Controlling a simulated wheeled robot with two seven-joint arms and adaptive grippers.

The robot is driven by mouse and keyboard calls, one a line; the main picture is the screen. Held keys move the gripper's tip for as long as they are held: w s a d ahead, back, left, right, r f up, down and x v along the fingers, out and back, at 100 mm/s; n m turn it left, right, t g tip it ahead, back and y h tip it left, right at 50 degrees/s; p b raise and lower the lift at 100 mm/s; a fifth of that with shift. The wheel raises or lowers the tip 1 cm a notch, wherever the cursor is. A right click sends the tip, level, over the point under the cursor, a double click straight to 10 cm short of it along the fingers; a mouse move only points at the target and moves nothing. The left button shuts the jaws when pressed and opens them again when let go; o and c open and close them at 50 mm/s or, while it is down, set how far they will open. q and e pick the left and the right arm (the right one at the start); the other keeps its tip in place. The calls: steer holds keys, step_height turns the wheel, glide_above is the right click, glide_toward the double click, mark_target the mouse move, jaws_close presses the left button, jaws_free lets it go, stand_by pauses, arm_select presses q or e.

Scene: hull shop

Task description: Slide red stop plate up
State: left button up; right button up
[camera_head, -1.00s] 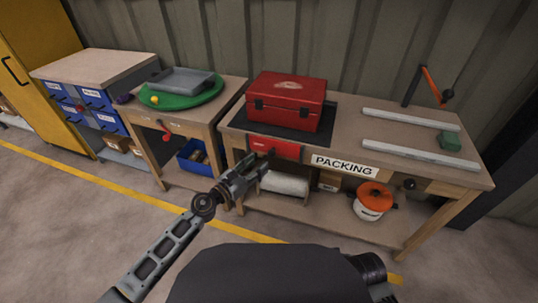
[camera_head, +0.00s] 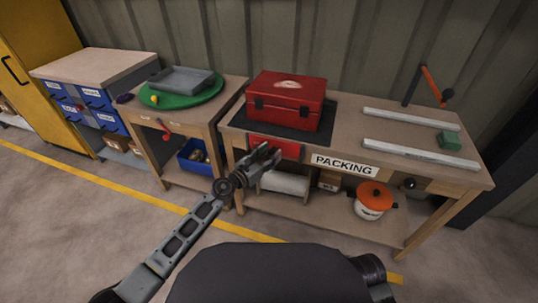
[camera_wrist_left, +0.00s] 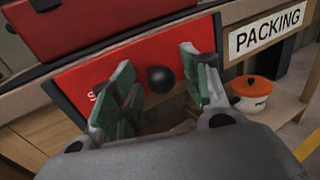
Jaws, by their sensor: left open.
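The red stop plate (camera_head: 288,149) is on the front of the packing bench, below the red toolbox, partly hidden by my gripper in the head view. In the left wrist view the red plate (camera_wrist_left: 190,42) has a round black knob (camera_wrist_left: 161,79) standing out from it. My left gripper (camera_head: 268,152) is open in front of the plate. In the wrist view its green-padded fingers (camera_wrist_left: 162,92) stand on both sides of the knob, apart from each other. Contact with the knob cannot be told. My right gripper is not in view.
The red toolbox (camera_head: 287,100) stands on a dark mat above the plate. A PACKING sign (camera_head: 344,166) is to the right. A white pot with an orange lid (camera_head: 372,199) and a white roll (camera_head: 284,183) are on the lower shelf.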

mark_target(269, 152)
arm_select(q)
steer(key=c, duration=0.9)
jaws_close()
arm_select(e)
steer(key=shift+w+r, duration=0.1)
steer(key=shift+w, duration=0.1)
arm_select(q)
steer(key=shift+r, duration=0.1)
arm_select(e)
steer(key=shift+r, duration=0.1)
arm_select(q)
steer(key=shift+r+p, duration=0.4)
steer(key=shift+p, duration=0.1)
steer(key=shift+r+p, duration=0.45)
steer(key=shift+r, duration=0.05)
steer(key=shift+r+p, duration=1.2)
steer(key=shift+r, duration=0.35)
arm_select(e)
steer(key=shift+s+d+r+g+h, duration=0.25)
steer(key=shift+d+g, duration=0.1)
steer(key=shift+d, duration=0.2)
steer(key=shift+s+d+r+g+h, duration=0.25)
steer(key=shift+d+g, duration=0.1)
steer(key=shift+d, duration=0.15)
